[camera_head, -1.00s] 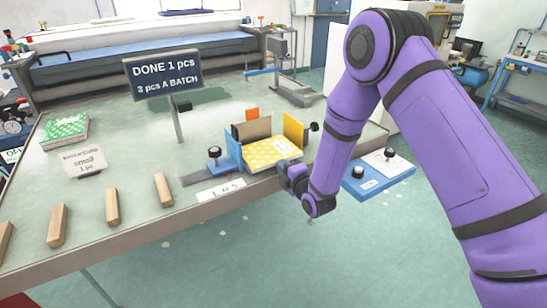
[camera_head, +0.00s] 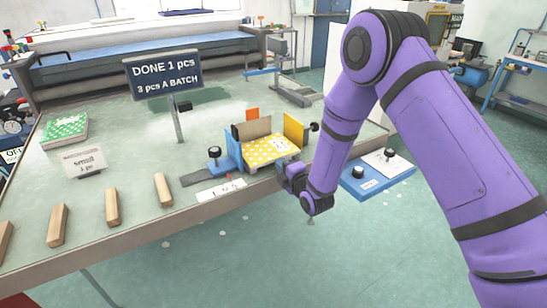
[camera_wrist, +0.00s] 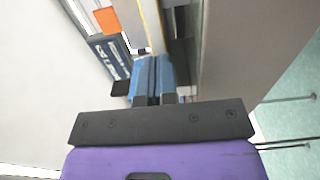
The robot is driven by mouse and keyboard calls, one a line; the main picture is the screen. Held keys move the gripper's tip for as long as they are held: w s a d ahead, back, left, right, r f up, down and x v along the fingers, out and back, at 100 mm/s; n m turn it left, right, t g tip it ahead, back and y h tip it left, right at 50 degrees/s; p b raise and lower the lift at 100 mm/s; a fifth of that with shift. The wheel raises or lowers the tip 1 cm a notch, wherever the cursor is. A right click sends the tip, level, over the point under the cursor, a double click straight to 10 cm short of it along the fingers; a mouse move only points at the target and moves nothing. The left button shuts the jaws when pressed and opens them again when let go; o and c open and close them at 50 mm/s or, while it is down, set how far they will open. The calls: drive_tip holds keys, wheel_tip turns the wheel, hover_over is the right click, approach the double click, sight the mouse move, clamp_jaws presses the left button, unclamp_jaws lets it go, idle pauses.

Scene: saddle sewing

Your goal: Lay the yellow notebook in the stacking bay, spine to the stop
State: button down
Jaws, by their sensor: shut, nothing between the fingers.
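The yellow notebook with white dots (camera_head: 265,150) lies in the stacking bay on the table's front edge. A blue side wall (camera_head: 234,148) stands at its left, a yellow plate (camera_head: 294,130) at its right and a brown block (camera_head: 252,129) behind it. My gripper (camera_head: 283,168) is at the bay's front right, close to the notebook's near edge. In the wrist view its blue fingers (camera_wrist: 152,78) are together with nothing between them. I cannot tell whether they touch the notebook. Which notebook edge is the spine is unclear.
A sign (camera_head: 163,75) reading "DONE 1 pcs, 3 pcs A BATCH" stands behind the bay. A green notebook (camera_head: 66,131) lies at the far left, near a "small" card (camera_head: 85,162). Several wooden blocks (camera_head: 112,206) line the front left. A blue-and-white panel with knobs (camera_head: 377,174) is right.

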drive_tip(key=shift+v, duration=2.6)
